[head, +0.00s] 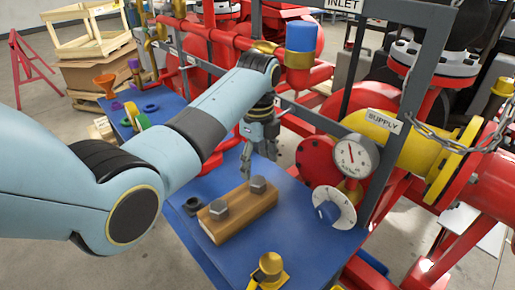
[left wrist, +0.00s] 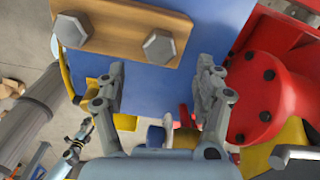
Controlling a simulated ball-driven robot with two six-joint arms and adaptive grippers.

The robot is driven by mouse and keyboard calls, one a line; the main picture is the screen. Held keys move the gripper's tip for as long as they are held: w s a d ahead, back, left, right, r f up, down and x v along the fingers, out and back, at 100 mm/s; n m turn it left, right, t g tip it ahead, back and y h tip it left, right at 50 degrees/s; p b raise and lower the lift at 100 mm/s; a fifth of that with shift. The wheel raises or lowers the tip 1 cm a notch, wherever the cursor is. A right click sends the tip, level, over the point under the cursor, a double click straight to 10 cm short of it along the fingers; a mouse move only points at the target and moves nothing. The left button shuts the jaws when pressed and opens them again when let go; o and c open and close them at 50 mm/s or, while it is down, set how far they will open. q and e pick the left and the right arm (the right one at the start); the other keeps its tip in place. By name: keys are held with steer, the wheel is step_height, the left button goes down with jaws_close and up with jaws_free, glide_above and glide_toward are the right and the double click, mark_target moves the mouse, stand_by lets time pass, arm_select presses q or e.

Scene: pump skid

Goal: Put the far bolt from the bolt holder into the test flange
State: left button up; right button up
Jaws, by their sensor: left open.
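The bolt holder (head: 235,217) is a wooden block on the blue table top, carrying two grey hex-headed bolts upright. The far bolt (head: 258,184) is at its far end and the near bolt (head: 219,208) at the other. My left gripper (head: 259,160) is open and empty, pointing down just beyond the far bolt, apart from it.
A yellow fitting (head: 269,272) is at the front. A grey frame post (head: 403,120) and red pipes crowd the back right.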

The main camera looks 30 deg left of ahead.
mark_target(258, 180)
arm_select(q)
step_height(258, 180, down, 7)
steer(key=shift+r, duration=0.1)
stand_by(0.3)
steer(key=c, duration=1.3)
steer(key=shift+r+p, duration=2.4)
steer(key=shift+p, duration=0.05)
steer(key=shift+r+p, duration=0.8)
steer(key=shift+r, duration=0.35)
